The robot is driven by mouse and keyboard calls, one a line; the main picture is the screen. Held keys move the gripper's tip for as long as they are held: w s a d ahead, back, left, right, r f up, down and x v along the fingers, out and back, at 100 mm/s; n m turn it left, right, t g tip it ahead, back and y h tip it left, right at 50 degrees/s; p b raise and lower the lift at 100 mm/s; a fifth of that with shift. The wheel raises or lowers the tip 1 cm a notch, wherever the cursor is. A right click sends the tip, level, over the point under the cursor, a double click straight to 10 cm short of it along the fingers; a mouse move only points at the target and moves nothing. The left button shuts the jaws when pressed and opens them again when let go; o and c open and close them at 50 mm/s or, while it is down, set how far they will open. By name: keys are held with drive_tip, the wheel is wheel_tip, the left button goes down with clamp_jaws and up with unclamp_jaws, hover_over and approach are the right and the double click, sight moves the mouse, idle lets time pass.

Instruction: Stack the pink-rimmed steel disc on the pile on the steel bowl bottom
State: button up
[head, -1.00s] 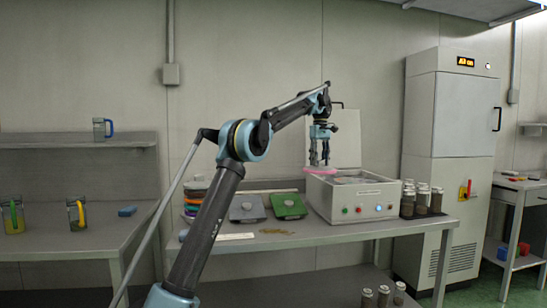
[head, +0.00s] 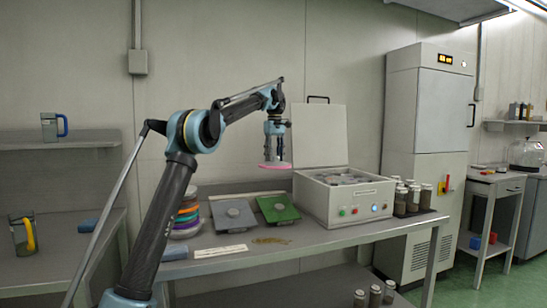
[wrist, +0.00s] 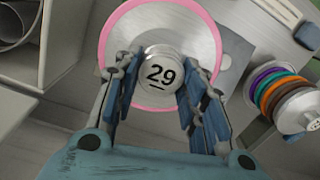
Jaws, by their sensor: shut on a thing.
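The pink-rimmed steel disc (head: 275,166) hangs level under my gripper (head: 275,156) in the head view, in the air above the bench. In the wrist view the disc (wrist: 190,28) shows its steel face, pink rim and a round knob marked 29. My gripper (wrist: 160,75) is shut on that knob. The pile (head: 188,211) of discs with coloured rims stands on the bench, left of the disc. It also shows at the right of the wrist view (wrist: 279,92), apart from the held disc. The steel bowl bottom under the pile is hard to make out.
A grey plate (head: 234,217) and a green plate (head: 278,208) lie between the pile and a white box machine (head: 335,205) with its lid raised. Several dark jars (head: 413,200) stand right of the machine. A white label strip (head: 221,251) lies at the bench front.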

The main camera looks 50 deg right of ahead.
drive_tip(key=w+a+n, duration=0.1)
drive_tip(key=w+a, duration=0.6)
drive_tip(key=a, duration=0.5)
drive_tip(key=w+a+n, duration=0.1)
drive_tip(key=w+a, duration=0.6)
drive_tip(key=a, duration=0.5)
drive_tip(key=w+a+n, duration=0.1)
drive_tip(key=w+a, duration=0.6)
drive_tip(key=a, duration=0.4)
drive_tip(key=shift+w+a+n, duration=0.1)
drive_tip(key=shift+a+n, duration=0.3)
drive_tip(key=shift+w+a, duration=0.1)
drive_tip(key=shift+a, duration=0.05)
drive_tip(key=shift+f, duration=0.25)
drive_tip(key=shift+f, duration=0.3)
drive_tip(key=shift+f, duration=0.15)
drive_tip(key=shift+s+f, duration=0.2)
drive_tip(key=shift+f, duration=1.4)
